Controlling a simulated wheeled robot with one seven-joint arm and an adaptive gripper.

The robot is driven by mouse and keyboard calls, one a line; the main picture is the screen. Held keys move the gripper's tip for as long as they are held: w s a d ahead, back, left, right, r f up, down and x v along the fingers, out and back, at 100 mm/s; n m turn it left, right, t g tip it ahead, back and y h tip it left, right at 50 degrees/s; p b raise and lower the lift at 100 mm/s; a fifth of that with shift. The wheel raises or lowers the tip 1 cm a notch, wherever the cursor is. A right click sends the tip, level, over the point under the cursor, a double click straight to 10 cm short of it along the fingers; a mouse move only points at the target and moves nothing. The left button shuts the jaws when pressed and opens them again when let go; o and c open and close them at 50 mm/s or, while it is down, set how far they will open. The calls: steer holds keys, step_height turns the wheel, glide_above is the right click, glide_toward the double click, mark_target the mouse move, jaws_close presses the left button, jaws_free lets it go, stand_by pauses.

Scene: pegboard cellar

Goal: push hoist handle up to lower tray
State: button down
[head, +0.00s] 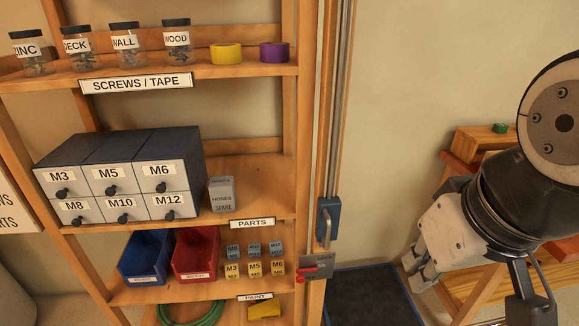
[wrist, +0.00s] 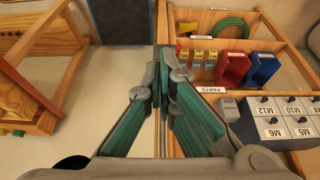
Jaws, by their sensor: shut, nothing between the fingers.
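The hoist handle (head: 327,222) is a grey metal grip on a blue block, on vertical rails beside the shelf's right post in the head view. The dark tray (head: 372,300) is low down at the bottom of the head view, below and right of the handle. It seems to be the dark panel at the top of the wrist view (wrist: 120,18). My gripper (head: 418,273) is shut and empty, to the right of the handle and apart from it. Its green-padded fingers (wrist: 168,62) fill the middle of the wrist view, where I cannot make out the handle.
A grey lock plate with a red lever (head: 312,270) sits below the handle. The wooden shelf at left holds labelled drawers (head: 120,172), a blue bin (head: 146,258), a red bin (head: 195,255) and jars. A wooden bench (head: 480,145) stands at right, behind my arm.

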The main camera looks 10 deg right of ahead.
steer(key=c, duration=2.3)
jaws_free()
steer(key=o, duration=0.5)
steer(key=shift+w, duration=0.1)
steer(key=shift+c, duration=0.2)
steer(key=shift+o, duration=0.9)
steer(key=w+a+f+y, duration=0.1)
steer(key=w, duration=0.5)
steer(key=w+a+f+n+y, duration=0.1)
steer(key=w+a+f, duration=0.1)
steer(key=w, duration=0.5)
steer(key=shift+n+p, duration=0.3)
steer(key=shift+p, duration=0.15)
steer(key=h, duration=0.1)
glide_above(324, 244)
steer(key=s+d, duration=0.1)
steer(key=s, duration=0.4)
step_height(324, 244, down, 12)
steer(key=shift+n, duration=0.3)
steer(key=b+x, duration=0.1)
steer(key=x, duration=0.3)
steer(key=b+x, duration=0.1)
steer(key=x, duration=0.3)
steer(key=b+x, duration=0.1)
steer(key=x, duration=0.3)
steer(key=shift+w+f+b, duration=0.2)
steer(key=shift+w+b, duration=0.1)
steer(key=shift+w, duration=0.15)
jaws_close()
